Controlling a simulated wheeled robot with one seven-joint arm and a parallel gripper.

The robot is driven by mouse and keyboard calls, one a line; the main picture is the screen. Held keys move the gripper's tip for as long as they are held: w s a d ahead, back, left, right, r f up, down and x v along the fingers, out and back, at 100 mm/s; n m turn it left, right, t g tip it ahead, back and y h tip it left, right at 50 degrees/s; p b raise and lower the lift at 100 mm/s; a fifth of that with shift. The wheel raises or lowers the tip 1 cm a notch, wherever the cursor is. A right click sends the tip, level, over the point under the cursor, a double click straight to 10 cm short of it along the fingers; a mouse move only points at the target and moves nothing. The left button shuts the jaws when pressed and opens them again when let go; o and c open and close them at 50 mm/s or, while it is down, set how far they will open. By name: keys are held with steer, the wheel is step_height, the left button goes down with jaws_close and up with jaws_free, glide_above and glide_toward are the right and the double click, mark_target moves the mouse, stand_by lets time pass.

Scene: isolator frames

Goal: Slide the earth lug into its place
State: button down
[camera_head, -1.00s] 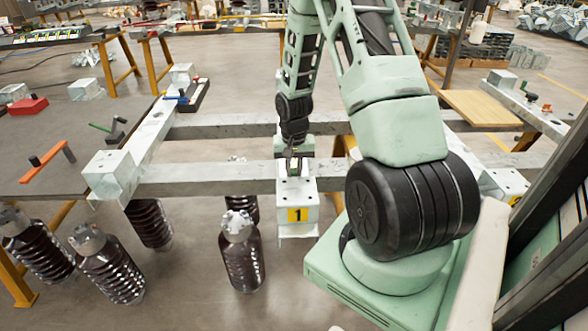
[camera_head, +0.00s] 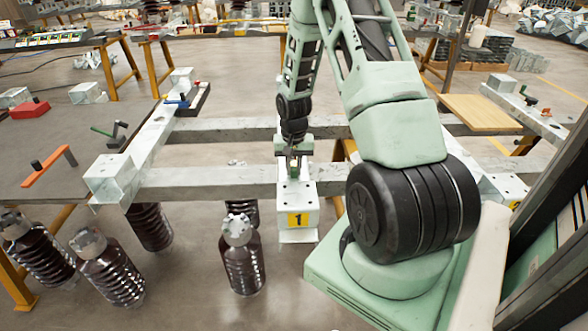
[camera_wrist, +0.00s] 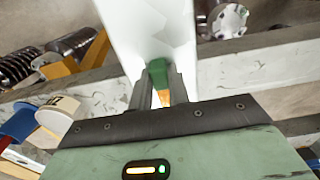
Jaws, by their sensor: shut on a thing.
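My gripper (camera_wrist: 161,90) is shut on the earth lug, a small piece with a green part (camera_wrist: 157,72) and an orange-yellow part between the fingers. In the head view the gripper (camera_head: 294,160) is at the far end of the pale metal block with the yellow label "1" (camera_head: 298,219). The lug shows there only as a small green and yellow patch. In the wrist view a white metal face (camera_wrist: 145,30) lies just beyond the lug. I cannot tell whether the lug touches it, and its seat is not visible.
Two grey crossbars (camera_head: 215,181) run across the frame. Dark ribbed insulators (camera_head: 243,262) stand below. A blue and white item (camera_wrist: 18,122) shows at left in the wrist view.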

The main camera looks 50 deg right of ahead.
steer(key=shift+w+d, duration=0.6)
steer(key=shift+d, duration=0.1)
stand_by(0.6)
steer(key=shift+p, duration=0.35)
stand_by(0.4)
steer(key=c, duration=1.3)
jaws_free()
steer(key=shift+c, duration=0.5)
step_height(320, 180, up, 10)
steer(key=p, duration=0.8)
